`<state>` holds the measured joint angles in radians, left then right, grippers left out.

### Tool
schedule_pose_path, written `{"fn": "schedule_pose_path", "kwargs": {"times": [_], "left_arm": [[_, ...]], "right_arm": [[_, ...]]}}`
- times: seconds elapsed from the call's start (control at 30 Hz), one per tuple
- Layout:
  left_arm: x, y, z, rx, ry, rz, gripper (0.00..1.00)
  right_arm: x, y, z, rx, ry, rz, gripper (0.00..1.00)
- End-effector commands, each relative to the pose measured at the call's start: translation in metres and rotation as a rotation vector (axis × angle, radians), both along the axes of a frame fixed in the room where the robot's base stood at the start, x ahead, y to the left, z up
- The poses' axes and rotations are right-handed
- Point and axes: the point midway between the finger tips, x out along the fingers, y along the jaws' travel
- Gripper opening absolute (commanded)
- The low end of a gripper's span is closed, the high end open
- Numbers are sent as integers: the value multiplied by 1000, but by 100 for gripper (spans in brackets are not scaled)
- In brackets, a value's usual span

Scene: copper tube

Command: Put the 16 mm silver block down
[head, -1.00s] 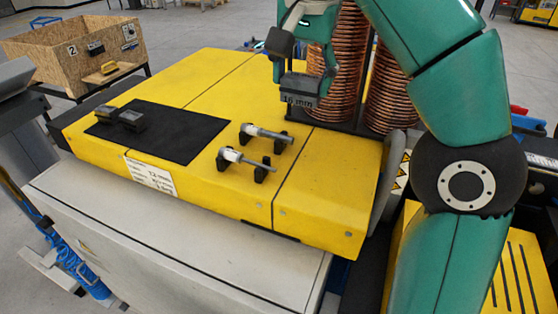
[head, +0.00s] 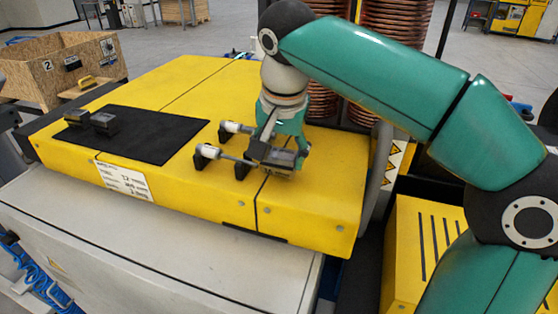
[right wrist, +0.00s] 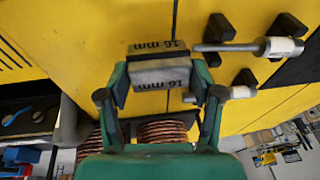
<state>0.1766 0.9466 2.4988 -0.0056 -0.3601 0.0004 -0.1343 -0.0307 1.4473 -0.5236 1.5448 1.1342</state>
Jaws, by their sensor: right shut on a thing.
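The silver block (right wrist: 160,68) marked 16 mm is between the fingers of my right gripper (right wrist: 160,84) in the right wrist view. In the head view, my right gripper (head: 283,150) points down and is shut on the block (head: 280,157). The block is low over the yellow machine top (head: 315,195), right of the two rods on their stands. I cannot tell whether it touches the yellow surface. My left gripper is not in view.
Two rods with white collars (head: 238,127) rest on black stands close to the block. A black mat (head: 150,133) holds dark blocks (head: 103,123) at its left. Copper coils (head: 405,35) stand behind. The yellow top's front right is clear.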

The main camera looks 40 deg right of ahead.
Motion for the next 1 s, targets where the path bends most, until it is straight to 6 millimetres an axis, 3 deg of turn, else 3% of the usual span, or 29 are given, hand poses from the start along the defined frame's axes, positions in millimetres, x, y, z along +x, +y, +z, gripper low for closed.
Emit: {"fn": "schedule_pose_path", "kwargs": {"times": [0.13, 0.47, 0.5, 0.63, 1.0], "left_arm": [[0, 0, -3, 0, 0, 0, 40], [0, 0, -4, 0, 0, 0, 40], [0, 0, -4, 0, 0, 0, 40], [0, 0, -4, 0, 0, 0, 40], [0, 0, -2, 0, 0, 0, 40]], "right_arm": [[0, -1, -13, 0, -4, -1, 0], [0, 0, -15, 0, -4, 0, 0], [0, 0, -16, 0, -1, 0, 68], [0, 0, -15, 0, 0, 0, 90], [0, 0, -13, 1, -1, -1, 91]]}}
